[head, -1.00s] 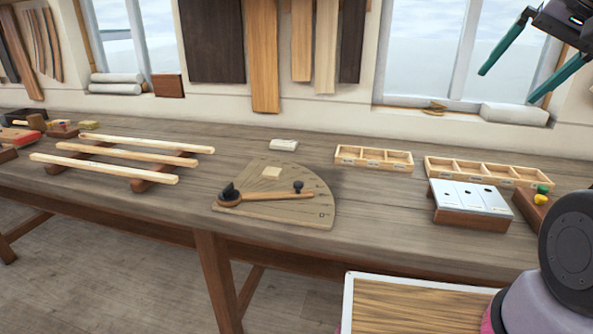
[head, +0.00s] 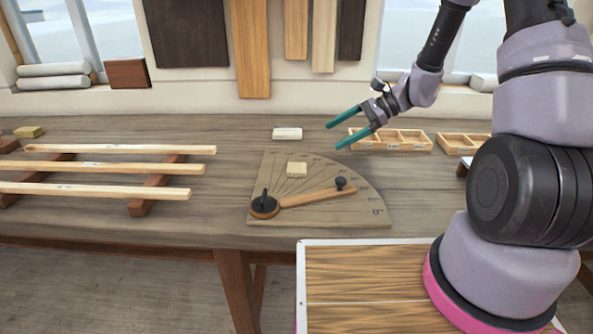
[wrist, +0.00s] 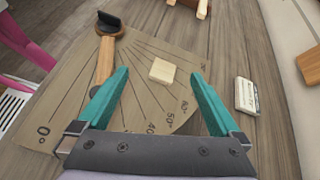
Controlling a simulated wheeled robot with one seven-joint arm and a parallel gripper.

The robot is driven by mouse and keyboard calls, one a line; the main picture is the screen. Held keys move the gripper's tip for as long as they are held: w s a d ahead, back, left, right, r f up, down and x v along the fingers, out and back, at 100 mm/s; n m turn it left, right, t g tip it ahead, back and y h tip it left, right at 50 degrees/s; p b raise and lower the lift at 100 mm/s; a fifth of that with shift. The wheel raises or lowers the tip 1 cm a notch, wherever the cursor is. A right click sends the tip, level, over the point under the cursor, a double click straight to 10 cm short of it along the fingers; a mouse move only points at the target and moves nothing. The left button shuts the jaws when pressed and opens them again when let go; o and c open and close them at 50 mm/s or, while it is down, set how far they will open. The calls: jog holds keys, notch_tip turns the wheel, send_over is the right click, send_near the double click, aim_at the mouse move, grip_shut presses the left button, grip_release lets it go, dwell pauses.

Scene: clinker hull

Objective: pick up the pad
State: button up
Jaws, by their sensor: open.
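A small pale square block (head: 297,169), which looks like the pad, lies on the fan-shaped angle board (head: 370,211) on the bench. It also shows in the wrist view (wrist: 162,71), ahead of and between my fingertips. A white block with printed marks (head: 287,133) lies on the bench behind the board; it is right of my fingers in the wrist view (wrist: 247,95). My gripper (head: 335,135) is open and empty, with green fingers, held above the bench to the right of the pale block and apart from it.
A wooden arm with black knobs (head: 310,197) lies across the board near the pale block. Divided wooden trays (head: 392,140) stand to the right. Wooden strips (head: 110,167) on supports lie to the left. Bare bench separates the strips from the board.

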aim_at(295, 167)
jog(key=f+m, duration=0.1)
jog(key=f, duration=0.1)
jog(key=w+a+f+m+y, duration=0.1)
jog(key=f, duration=0.2)
jog(key=f+m+t, duration=0.1)
jog(key=f, duration=0.1)
jog(key=shift+w+a+f+y, duration=0.15)
jog(key=shift+w+f+y, duration=0.15)
jog(key=shift+w, duration=0.1)
jog(key=shift+m, duration=0.3)
jog(key=x, duration=0.4)
jog(key=shift+a+f, duration=0.2)
jog(key=shift+x, duration=3.1)
jog(key=shift+s, duration=0.1)
jog(key=c, duration=1.3)
